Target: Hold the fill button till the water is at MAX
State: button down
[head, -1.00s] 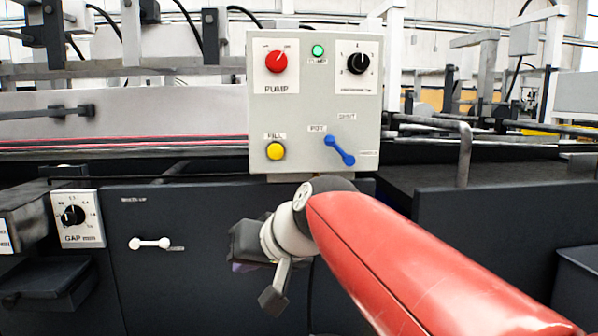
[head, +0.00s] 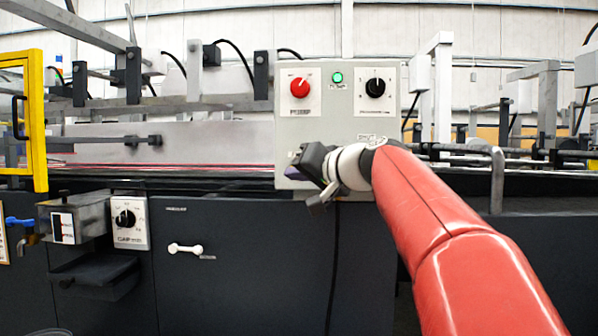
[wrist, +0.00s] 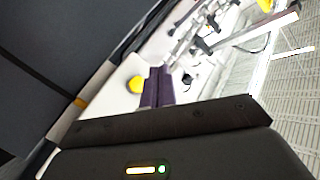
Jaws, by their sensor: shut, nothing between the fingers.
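The yellow fill button (wrist: 135,85) shows in the wrist view on the pale control panel, just left of my fingers. In the head view my gripper (head: 302,168) is in front of the lower left of the control panel (head: 330,128) and hides the button. The gripper's purple fingers (wrist: 158,86) are together with nothing between them. I cannot tell whether they touch the panel; the button appears beside them, not covered. A metal box with a white gauge (head: 64,228) sits at the left in the head view; its level and markings are too small to read.
The panel carries a red pump knob (head: 300,88), a lit green lamp (head: 337,77) and a black dial (head: 375,88). A yellow frame (head: 36,120) stands at the left. A white handle (head: 185,249) sits on the dark cabinet.

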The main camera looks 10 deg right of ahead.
jog(key=w+d+p, duration=0.2)
jog(key=w+p, duration=0.2)
jog(key=w, duration=0.4)
jog(key=shift+w+d, duration=0.15)
jog(key=shift+d, duration=0.2)
jog(key=shift+w, duration=0.15)
dwell(1.7)
jog(key=shift+w+d+p, duration=0.1)
jog(key=shift+w+p, duration=0.15)
jog(key=shift+p, duration=0.05)
jog(key=shift+w+d, duration=0.2)
jog(key=shift+w, duration=0.25)
dwell(4.2)
